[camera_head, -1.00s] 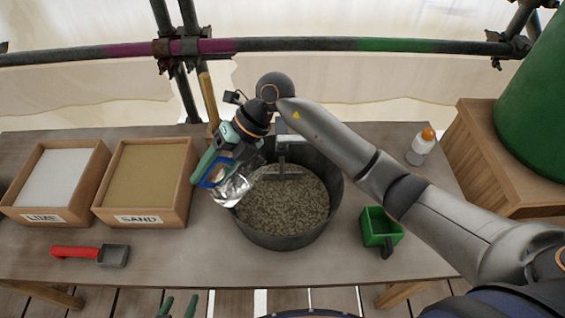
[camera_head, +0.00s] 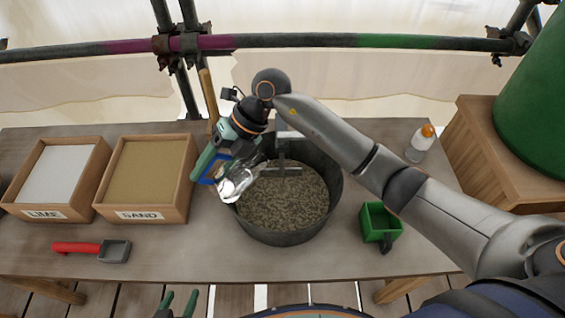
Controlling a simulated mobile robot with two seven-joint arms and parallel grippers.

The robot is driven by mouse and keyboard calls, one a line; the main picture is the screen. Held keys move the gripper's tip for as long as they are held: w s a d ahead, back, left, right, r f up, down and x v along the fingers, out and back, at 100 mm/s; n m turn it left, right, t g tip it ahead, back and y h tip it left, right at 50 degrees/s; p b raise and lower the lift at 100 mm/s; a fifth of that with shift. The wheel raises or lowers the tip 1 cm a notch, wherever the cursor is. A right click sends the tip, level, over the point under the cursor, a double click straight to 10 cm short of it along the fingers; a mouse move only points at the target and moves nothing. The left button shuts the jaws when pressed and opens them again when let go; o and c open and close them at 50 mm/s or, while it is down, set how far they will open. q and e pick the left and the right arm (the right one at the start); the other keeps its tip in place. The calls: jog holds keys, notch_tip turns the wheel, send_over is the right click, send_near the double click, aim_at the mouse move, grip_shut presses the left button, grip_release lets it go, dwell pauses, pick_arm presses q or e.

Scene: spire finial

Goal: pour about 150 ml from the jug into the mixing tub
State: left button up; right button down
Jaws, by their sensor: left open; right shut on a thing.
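The mixing tub (camera_head: 285,237) is a dark round bucket on the table. It holds grey-brown granular mix (camera_head: 285,208), with a mixing paddle (camera_head: 283,172) standing in it. My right gripper (camera_head: 217,168) is shut on the jug (camera_head: 238,180), a clear, shiny vessel with a blue part at the gripper. The jug is tilted, with its lower end over the left rim of the tub. I cannot tell whether liquid is leaving it. My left gripper (camera_head: 178,304) is open and empty at the bottom edge, in front of the table.
Boxes of lime (camera_head: 55,178) and sand (camera_head: 147,178) stand at the left. A red-handled scoop (camera_head: 93,250) lies in front of them. A green container (camera_head: 380,224) and an orange-capped bottle (camera_head: 421,144) are at the right. A scaffold pole (camera_head: 310,44) crosses behind.

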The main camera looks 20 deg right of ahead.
dwell(0.6)
jog(key=shift+a+r+h+p, duration=0.1)
jog(key=shift+a+h+p, duration=0.15)
jog(key=shift+p, duration=0.25)
jog(key=shift+a+h+p, duration=0.5)
jog(key=shift+h+p, duration=0.05)
jog(key=shift+p, duration=0.05)
jog(key=shift+s+a+f+t+h+b, duration=0.2)
jog(key=shift+a+f+h+b, duration=0.7)
jog(key=shift+h, duration=0.75)
jog(key=shift+s+a+f+t+h+b, duration=0.1)
jog(key=shift+a+f+t+h+b, duration=0.3)
jog(key=shift+a+f+h, duration=1)
jog(key=shift+d+r+h, duration=0.2)
jog(key=shift+r+h, duration=0.05)
jog(key=shift+r, duration=0.1)
